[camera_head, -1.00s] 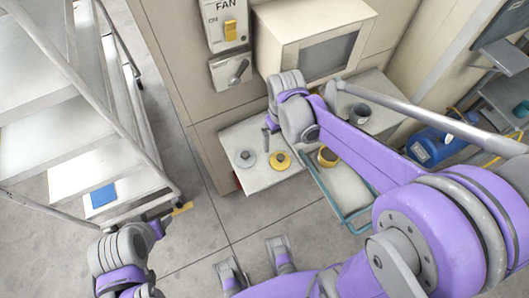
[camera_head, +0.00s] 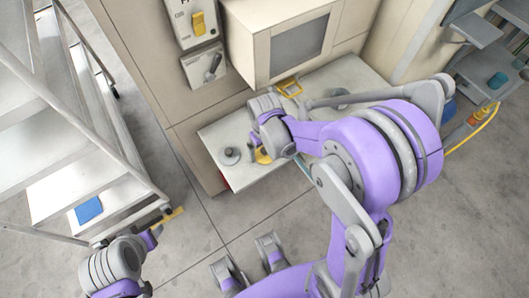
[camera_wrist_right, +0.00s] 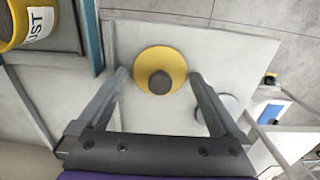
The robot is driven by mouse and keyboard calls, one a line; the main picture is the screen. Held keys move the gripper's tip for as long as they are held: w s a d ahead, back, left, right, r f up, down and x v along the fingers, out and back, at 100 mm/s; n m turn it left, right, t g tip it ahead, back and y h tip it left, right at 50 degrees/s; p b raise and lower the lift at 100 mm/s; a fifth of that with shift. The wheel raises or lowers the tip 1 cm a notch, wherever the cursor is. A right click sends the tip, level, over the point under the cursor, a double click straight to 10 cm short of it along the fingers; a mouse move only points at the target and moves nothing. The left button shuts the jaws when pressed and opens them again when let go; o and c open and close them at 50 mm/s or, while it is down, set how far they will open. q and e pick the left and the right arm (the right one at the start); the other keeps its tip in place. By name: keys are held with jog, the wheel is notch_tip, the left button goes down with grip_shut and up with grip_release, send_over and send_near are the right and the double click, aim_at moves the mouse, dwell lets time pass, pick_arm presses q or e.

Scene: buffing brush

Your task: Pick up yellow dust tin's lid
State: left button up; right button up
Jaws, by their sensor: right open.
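The yellow lid (camera_head: 263,156) with a dark round knob lies on the light worktop, partly hidden by my right gripper (camera_head: 268,141) in the head view. In the right wrist view the lid (camera_wrist_right: 150,62) is between the two spread fingers of my right gripper (camera_wrist_right: 158,76), with nothing held. The yellow tin (camera_wrist_right: 14,28), with part of its label showing, is at the upper left of that view. My left gripper (camera_head: 152,238) is at the lower left of the head view, away from the worktop; its jaws are too small to judge.
A grey lid (camera_head: 230,156) lies left of the yellow one on the worktop (camera_head: 245,180). A cabinet box (camera_head: 285,45) overhangs behind. Metal steps (camera_head: 75,180) stand at the left, shelves (camera_head: 475,75) at the right. The floor in front is clear.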

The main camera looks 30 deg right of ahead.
jog(key=c, duration=1.1)
